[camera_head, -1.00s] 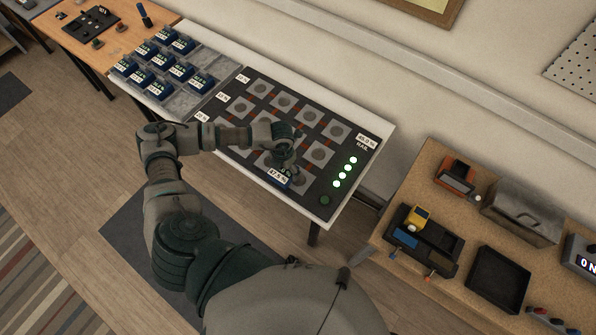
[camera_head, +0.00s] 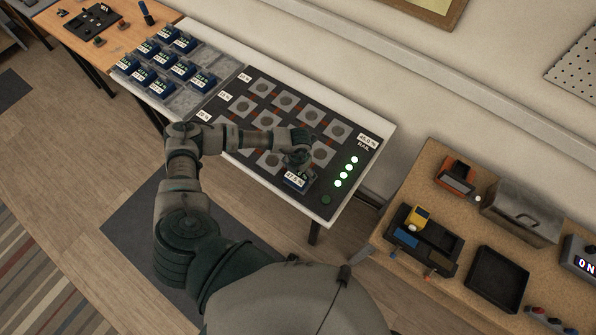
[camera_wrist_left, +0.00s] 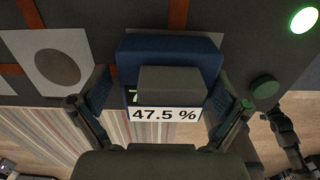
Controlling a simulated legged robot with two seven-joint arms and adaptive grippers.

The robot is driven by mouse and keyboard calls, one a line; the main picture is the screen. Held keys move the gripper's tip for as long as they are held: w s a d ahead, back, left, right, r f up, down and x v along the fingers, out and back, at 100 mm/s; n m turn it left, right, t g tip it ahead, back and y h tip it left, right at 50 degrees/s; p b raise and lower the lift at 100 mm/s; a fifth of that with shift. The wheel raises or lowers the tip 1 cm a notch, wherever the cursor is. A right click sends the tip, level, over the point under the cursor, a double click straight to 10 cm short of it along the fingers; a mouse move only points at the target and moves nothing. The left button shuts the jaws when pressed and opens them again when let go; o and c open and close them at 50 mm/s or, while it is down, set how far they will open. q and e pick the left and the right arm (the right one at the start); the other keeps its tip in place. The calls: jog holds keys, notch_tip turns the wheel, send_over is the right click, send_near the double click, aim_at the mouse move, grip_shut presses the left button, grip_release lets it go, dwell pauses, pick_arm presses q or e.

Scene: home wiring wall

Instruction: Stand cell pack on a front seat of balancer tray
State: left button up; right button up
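The cell pack (camera_wrist_left: 170,60) is a dark blue block with a grey raised part and a white "47.5 %" label. In the head view the pack (camera_head: 296,181) is at the front right of the balancer tray (camera_head: 232,83). My left gripper (camera_head: 299,160) is above it; in the wrist view its fingers (camera_wrist_left: 160,108) close on the pack's two sides. The pack hides the seat area behind it, and I cannot tell whether its base touches the tray. Visible empty seats (camera_head: 322,154) are pale squares with grey discs. My right gripper cannot be made out.
Several blue packs (camera_head: 160,57) stand on a grey rack left of the tray. Lit green lamps (camera_head: 345,172) and a dark green button (camera_head: 326,200) line the tray's right side. A cork-topped table (camera_head: 385,235) with tools and boxes stands at the right.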

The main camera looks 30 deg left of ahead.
pick_arm(q)
jog(key=shift+d, duration=0.25)
jog(key=shift+d+r, duration=0.35)
jog(key=shift+d, duration=0.2)
notch_tip(320, 180, up, 6)
jog(key=shift+d+r, duration=0.1)
jog(key=shift+d, duration=0.05)
jog(key=shift+r+b, duration=0.3)
jog(key=shift+r, duration=2.4)
pick_arm(e)
jog(key=shift+d+f, duration=0.25)
jog(key=shift+d, duration=0.3)
jog(key=shift+d+f, duration=0.25)
jog(key=shift+d, duration=0.3)
